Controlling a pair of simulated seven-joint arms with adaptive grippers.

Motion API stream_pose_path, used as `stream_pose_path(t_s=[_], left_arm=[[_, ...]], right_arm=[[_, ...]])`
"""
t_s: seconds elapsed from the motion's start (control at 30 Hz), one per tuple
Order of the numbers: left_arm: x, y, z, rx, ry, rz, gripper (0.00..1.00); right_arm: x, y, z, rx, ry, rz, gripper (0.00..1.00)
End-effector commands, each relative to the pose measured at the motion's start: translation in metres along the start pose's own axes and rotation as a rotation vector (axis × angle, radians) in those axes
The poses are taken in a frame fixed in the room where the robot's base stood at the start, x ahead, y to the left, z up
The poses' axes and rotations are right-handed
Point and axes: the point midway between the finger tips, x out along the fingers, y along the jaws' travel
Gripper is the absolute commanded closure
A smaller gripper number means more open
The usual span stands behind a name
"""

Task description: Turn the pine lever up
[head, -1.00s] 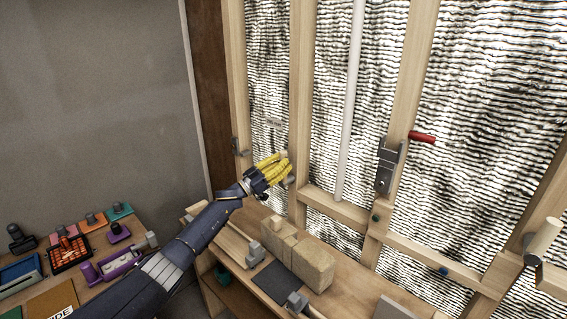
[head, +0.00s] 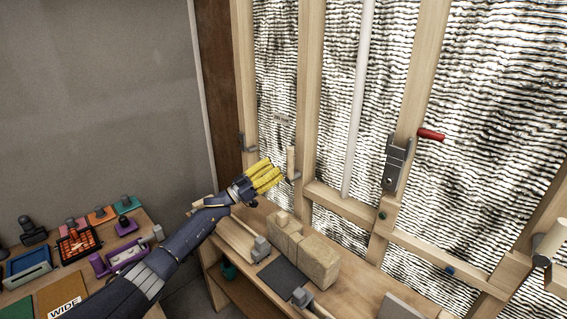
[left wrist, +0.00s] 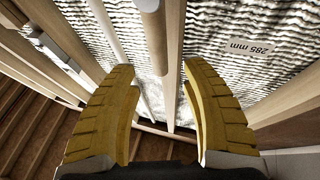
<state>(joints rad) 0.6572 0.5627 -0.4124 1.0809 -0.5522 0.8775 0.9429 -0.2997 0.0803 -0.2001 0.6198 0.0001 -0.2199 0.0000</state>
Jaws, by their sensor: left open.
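A pale wooden lever (head: 291,162), which I take as the pine lever, stands upright beside a wall stud, on a small grey bracket (head: 295,178). In the left wrist view a round wooden bar (left wrist: 154,35) runs between the fingers toward the top edge; it looks like the same lever. My left gripper (head: 268,175), with yellow fingers, is open and empty. It is just left of and below the lever, apart from it. Its fingers also show in the left wrist view (left wrist: 160,90). My right gripper is not in view.
A red-handled lever (head: 431,134) on a grey plate and another wooden handle (head: 549,237) are further right. A bench (head: 352,289) below holds tan blocks (head: 305,255). A side table at left carries coloured fixtures. Wall studs and a white pipe (head: 356,100) stand behind.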

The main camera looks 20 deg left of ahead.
Motion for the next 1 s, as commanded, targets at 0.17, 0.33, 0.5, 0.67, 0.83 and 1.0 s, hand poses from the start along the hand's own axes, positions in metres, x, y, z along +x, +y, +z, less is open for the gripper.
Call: stream_pose_path(t_s=[0.17, 0.33, 0.5, 0.67, 0.83, 1.0], left_arm=[[-0.026, 0.0, 0.001, -0.001, -0.001, 0.001, 0.54], [-0.04, 0.0, 0.0, -0.001, 0.0, 0.001, 0.54], [-0.046, 0.0, -0.001, 0.0, 0.001, 0.001, 0.54], [-0.046, 0.0, -0.001, 0.0, 0.001, 0.001, 0.54], [-0.046, 0.0, -0.001, 0.0, 0.001, 0.001, 0.54], [-0.047, 0.005, 0.003, -0.001, -0.005, 0.009, 0.54]], right_arm=[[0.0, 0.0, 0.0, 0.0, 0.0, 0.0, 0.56], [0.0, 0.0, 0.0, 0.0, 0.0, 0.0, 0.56], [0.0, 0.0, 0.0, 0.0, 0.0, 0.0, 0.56], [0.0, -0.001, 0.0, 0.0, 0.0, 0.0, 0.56], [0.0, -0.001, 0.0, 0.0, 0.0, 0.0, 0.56], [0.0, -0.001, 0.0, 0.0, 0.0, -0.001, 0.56]])
